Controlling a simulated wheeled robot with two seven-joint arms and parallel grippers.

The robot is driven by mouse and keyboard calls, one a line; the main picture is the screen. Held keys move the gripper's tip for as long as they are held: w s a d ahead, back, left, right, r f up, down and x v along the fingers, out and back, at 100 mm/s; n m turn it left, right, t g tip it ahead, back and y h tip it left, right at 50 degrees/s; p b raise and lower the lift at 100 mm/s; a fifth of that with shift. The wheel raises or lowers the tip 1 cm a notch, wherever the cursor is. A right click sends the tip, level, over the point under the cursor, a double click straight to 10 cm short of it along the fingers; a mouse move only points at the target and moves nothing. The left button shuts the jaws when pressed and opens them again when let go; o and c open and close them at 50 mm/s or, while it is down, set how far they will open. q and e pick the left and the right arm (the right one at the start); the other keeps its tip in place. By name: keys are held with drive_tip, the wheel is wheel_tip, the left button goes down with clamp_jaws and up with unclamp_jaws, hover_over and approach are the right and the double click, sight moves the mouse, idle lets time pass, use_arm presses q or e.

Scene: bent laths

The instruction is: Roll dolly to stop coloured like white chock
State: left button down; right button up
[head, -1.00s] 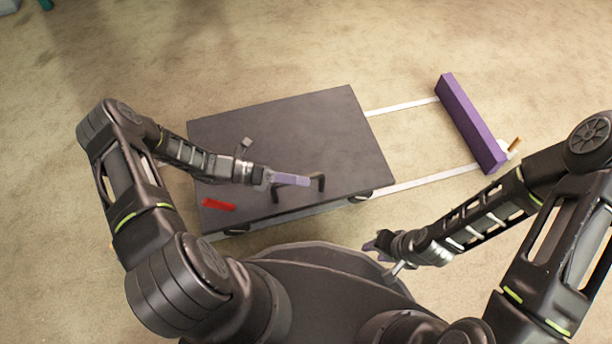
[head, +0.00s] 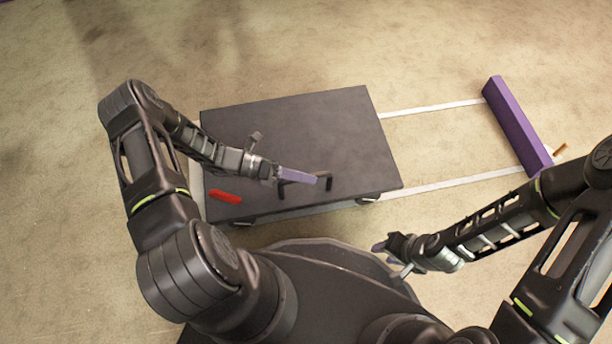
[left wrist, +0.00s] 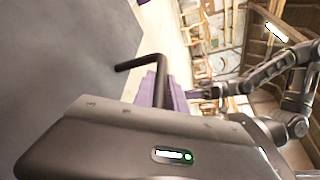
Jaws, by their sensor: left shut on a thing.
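The dolly (head: 290,120) is a flat dark grey deck on small wheels, standing across two pale rails. A black bar handle (head: 328,182) rises near its front edge. My left gripper (head: 300,178), with purple fingers, is shut on this handle; the left wrist view shows the handle (left wrist: 160,68) close against the fingers. A purple stop (head: 517,128) lies across the right ends of the rails, with a clear gap to the dolly. A small white piece with a tan peg (head: 559,150) shows partly behind the stop; I cannot tell whether it is the chock. My right gripper (head: 388,250) hangs apart from everything, its opening unclear.
The pale rails (head: 455,182) run bare between dolly and stop; a bit of pale rail also shows left of the dolly. A red piece (head: 225,197) sits on the deck's near left corner. The carpet around is free. A purple edge shows at the top left.

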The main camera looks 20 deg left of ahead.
use_arm(q)
drive_tip(key=c, duration=1.6)
unclamp_jaws()
drive_tip(key=shift+s+a, duration=0.15)
drive_tip(key=shift+a, duration=0.15)
drive_tip(key=shift+o, duration=1.2)
drive_tip(key=shift+d, duration=0.1)
drive_tip(key=p+v, duration=0.1)
drive_tip(key=v, duration=0.7)
drive_tip(key=shift+d+p, duration=0.1)
drive_tip(key=shift+p, duration=0.2)
